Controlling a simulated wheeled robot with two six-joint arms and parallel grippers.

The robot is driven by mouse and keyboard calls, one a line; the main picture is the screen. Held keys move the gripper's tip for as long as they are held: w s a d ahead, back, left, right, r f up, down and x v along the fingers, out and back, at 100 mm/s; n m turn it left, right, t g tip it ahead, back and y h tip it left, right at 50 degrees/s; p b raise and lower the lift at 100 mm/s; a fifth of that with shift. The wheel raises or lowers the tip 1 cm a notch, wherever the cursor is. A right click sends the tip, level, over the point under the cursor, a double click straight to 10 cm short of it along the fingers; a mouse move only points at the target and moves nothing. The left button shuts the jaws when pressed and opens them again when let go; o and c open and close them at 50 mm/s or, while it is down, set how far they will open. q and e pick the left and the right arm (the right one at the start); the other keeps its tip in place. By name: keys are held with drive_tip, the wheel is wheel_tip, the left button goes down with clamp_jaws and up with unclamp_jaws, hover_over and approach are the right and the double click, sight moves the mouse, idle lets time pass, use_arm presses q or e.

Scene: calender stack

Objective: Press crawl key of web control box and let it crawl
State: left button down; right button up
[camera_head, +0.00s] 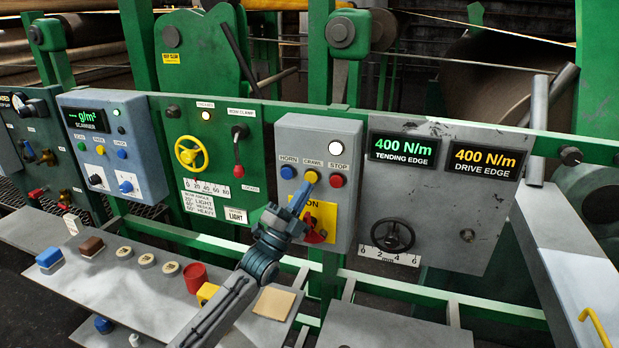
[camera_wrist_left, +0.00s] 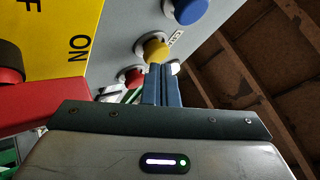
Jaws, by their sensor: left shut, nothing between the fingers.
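The web control box (camera_head: 290,140) is a grey box on the green machine frame. Its row has a blue HORN key (camera_head: 288,172), a yellow CRAWL key (camera_head: 311,177) and a red STOP key (camera_head: 337,181), with a lit white lamp above. My left gripper (camera_head: 302,190) is shut and empty, its tips at the lower edge of the CRAWL key. In the left wrist view the blue fingertips (camera_wrist_left: 162,72) point at the yellow key (camera_wrist_left: 151,48) and overlap its lower edge. I cannot tell whether they touch or press it. My right gripper is not in view.
Below the keys is a yellow plate with a red rotary switch (camera_head: 315,230). To the right, displays read 400 N/m above a black handwheel (camera_head: 393,236).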

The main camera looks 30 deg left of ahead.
use_arm(q)
drive_tip(key=shift+r, duration=0.25)
drive_tip(key=shift+r, duration=0.1)
drive_tip(key=s+p, duration=0.2)
drive_tip(key=s+d+p, duration=0.1)
drive_tip(key=s+p, duration=0.1)
drive_tip(key=shift+s+d+p, duration=0.2)
drive_tip(key=shift+s+p, duration=0.1)
drive_tip(key=shift+p, duration=0.1)
idle(0.3)
